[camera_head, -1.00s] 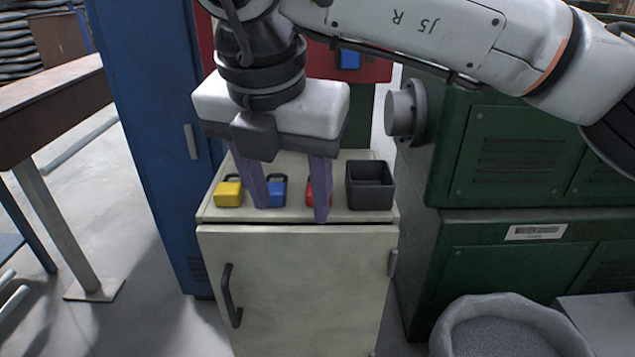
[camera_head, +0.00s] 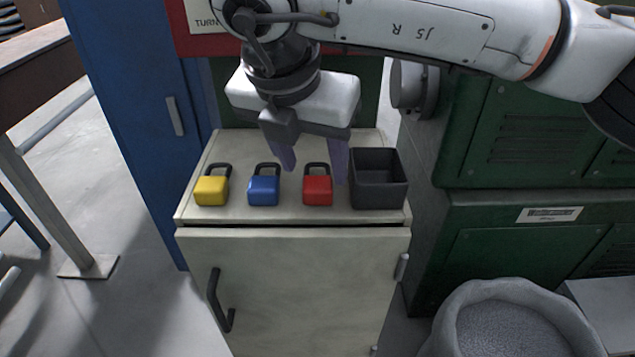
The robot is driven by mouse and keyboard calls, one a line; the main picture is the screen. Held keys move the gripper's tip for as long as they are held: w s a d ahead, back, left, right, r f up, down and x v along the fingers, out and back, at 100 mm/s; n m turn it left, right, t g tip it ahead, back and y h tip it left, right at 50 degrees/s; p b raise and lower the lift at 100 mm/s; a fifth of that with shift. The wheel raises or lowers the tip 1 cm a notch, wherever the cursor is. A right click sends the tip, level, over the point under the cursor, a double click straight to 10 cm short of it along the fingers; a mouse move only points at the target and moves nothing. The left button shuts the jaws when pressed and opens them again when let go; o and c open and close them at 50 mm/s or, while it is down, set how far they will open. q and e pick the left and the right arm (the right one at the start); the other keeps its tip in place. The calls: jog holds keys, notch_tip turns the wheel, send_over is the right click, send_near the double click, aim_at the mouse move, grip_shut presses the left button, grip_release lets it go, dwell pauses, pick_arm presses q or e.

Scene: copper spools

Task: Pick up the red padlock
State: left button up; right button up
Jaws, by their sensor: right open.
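The red padlock (camera_head: 317,190) lies on the top of a pale cabinet, its dark shackle pointing away from me. A blue padlock (camera_head: 263,190) and a yellow padlock (camera_head: 211,191) lie in a row to its left. My right gripper (camera_head: 314,172) is open and empty, pointing down over the cabinet top. Its two purple-grey fingers show on either side of the red padlock's shackle in the picture, one to the left and one to the right. I cannot tell their exact height above it. My left gripper is not in view.
A dark open box (camera_head: 378,180) stands close to the right of the red padlock. The pale cabinet (camera_head: 290,285) has a dark door handle. A blue locker stands at the left, green machinery (camera_head: 530,150) at the right, and a round grey container (camera_head: 510,325) at the lower right.

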aim_at(317, 175)
jog(key=x, duration=0.3)
jog(key=shift+w+f, duration=0.2)
jog(key=shift+r, duration=0.1)
jog(key=c, duration=1.1)
